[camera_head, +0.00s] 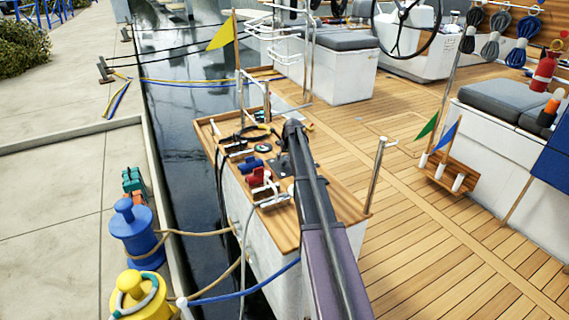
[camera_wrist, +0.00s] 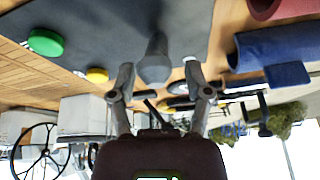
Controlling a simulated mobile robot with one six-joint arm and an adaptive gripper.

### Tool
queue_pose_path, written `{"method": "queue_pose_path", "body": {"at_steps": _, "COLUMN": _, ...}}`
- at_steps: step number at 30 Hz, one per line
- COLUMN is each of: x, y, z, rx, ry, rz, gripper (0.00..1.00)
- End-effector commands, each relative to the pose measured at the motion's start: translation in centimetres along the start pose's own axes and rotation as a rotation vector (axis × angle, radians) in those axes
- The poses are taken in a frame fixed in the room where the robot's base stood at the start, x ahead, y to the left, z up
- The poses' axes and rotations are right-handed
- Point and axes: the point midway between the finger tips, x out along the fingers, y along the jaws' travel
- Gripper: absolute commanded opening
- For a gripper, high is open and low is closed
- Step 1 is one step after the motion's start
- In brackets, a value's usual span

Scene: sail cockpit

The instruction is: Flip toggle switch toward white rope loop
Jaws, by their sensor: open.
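In the wrist view, a grey rounded lever, which looks like the toggle switch (camera_wrist: 154,62), stands out from a dark panel (camera_wrist: 110,30). My gripper (camera_wrist: 158,78) is open, with one finger on each side of the lever's end in the picture. Whether either finger touches it is unclear. In the head view my arm hides the switch and most of the gripper; part of the dark panel (camera_head: 302,160) shows on the wooden console top. A pale loop, possibly the white rope loop (camera_head: 265,188), lies near the console's left edge; I cannot confirm it.
Green (camera_wrist: 46,42) and yellow (camera_wrist: 97,75) round buttons lie near the panel in the wrist view. Blue (camera_head: 250,163) and red (camera_head: 258,177) fittings crowd the console's left side. A steel post (camera_head: 376,175) stands at its right corner. Open deck lies right.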

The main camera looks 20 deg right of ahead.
Motion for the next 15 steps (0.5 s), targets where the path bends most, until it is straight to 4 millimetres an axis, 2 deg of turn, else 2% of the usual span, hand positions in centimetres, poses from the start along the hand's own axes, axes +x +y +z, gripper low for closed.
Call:
{"method": "queue_pose_path", "body": {"at_steps": 4, "x": 0.94, "y": 0.01, "z": 0.03, "rx": 0.0, "ry": 0.0, "rz": 0.0, "gripper": 0.64}}
{"method": "queue_pose_path", "body": {"at_steps": 15, "x": 1.16, "y": 0.0, "z": -0.01, "rx": 0.0, "ry": 0.0, "rz": 0.0, "gripper": 0.64}}
